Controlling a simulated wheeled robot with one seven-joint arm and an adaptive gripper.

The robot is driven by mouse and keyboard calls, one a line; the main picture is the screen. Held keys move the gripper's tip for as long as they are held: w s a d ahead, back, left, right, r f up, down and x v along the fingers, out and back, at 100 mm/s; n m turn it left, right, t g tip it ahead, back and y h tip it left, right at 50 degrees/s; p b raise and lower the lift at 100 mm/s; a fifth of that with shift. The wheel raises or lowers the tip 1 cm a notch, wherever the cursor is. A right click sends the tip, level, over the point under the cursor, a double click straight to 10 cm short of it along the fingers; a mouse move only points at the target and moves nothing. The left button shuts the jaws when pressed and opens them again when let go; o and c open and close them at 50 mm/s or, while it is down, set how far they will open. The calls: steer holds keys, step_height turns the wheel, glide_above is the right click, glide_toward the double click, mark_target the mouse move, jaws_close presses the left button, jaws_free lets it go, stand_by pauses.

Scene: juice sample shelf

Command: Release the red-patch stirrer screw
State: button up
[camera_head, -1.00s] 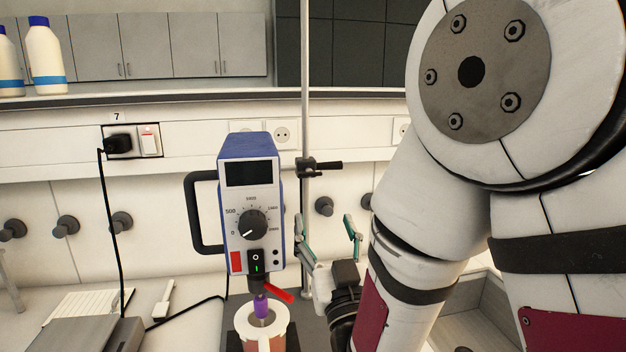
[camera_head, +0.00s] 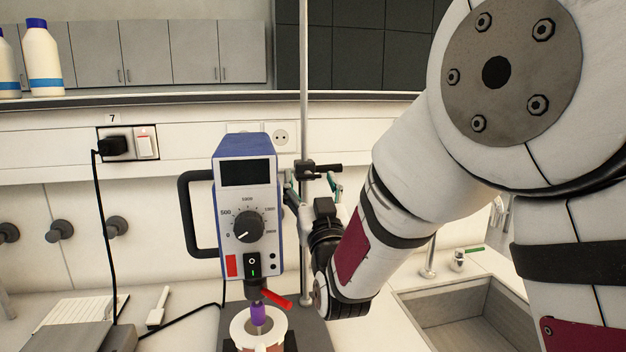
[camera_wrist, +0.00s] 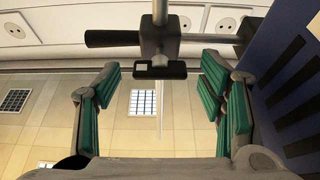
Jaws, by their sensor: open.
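The stirrer (camera_head: 246,200) has a blue and white body, a dial and a red patch (camera_head: 231,265) at its lower left. A black clamp (camera_head: 306,170) on the upright rod carries it, with a dark screw handle (camera_head: 328,168) sticking out to the right. My gripper (camera_head: 312,188) is open beside the stirrer, just below the clamp, partly hidden by my arm. In the wrist view, my gripper's green-padded fingers (camera_wrist: 162,80) stand wide apart on either side of the clamp (camera_wrist: 160,45). The handle (camera_wrist: 112,38) reaches left there. I see no contact.
The stirrer's vented blue side (camera_wrist: 285,85) is close to one finger in the wrist view. A cup (camera_head: 262,325) stands under the stirrer. A sink (camera_head: 465,310) lies at the right. A black cable (camera_head: 105,240) hangs at the left.

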steer(key=shift+w+r, duration=0.15)
steer(key=shift+w, duration=0.2)
steer(key=shift+c, duration=0.5)
steer(key=c, duration=1.1)
steer(key=shift+o, duration=0.2)
